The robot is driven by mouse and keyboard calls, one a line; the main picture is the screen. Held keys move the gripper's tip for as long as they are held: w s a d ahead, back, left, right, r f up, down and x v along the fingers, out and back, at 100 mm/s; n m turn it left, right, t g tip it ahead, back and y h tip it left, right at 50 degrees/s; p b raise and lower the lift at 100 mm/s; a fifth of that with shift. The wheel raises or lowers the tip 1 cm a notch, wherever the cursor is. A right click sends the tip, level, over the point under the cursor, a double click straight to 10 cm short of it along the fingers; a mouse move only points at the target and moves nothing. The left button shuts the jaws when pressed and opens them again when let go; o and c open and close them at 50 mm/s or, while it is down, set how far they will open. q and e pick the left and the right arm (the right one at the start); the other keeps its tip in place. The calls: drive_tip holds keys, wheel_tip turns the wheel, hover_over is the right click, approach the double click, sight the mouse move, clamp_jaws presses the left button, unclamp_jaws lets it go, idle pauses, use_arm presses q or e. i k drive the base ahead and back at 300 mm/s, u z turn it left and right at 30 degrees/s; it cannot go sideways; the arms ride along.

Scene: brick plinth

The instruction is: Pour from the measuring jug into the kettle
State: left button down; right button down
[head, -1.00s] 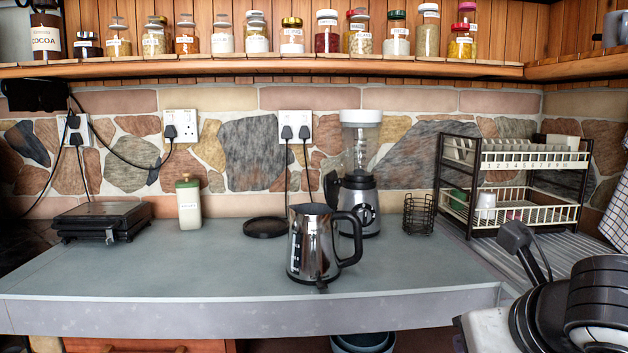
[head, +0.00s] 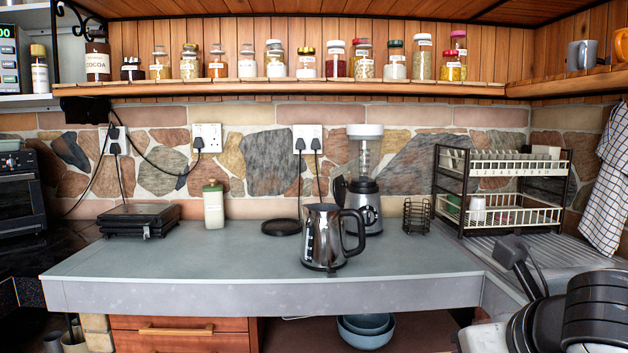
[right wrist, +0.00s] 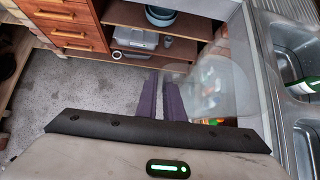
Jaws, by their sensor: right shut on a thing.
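The kettle (head: 322,240) is a shiny steel vessel with a black handle on its right. It stands upright near the front edge of the grey counter in the head view. The measuring jug (right wrist: 214,88) shows in the right wrist view as a clear, see-through vessel beside the purple fingers, on their right. My right gripper (right wrist: 163,98) is shut on the jug, apparently at its handle. The jug's contents are hard to make out. My right arm shows at the lower right of the head view, with neither the jug nor the fingertips visible there. My left gripper is out of view.
A black round base (head: 281,227) lies behind the kettle, and a blender (head: 366,200) stands close behind it. The counter's left front is clear.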

sight(324, 243)
drive_tip(key=u, duration=0.75)
drive_tip(key=i, duration=0.9)
drive_tip(key=u, duration=0.1)
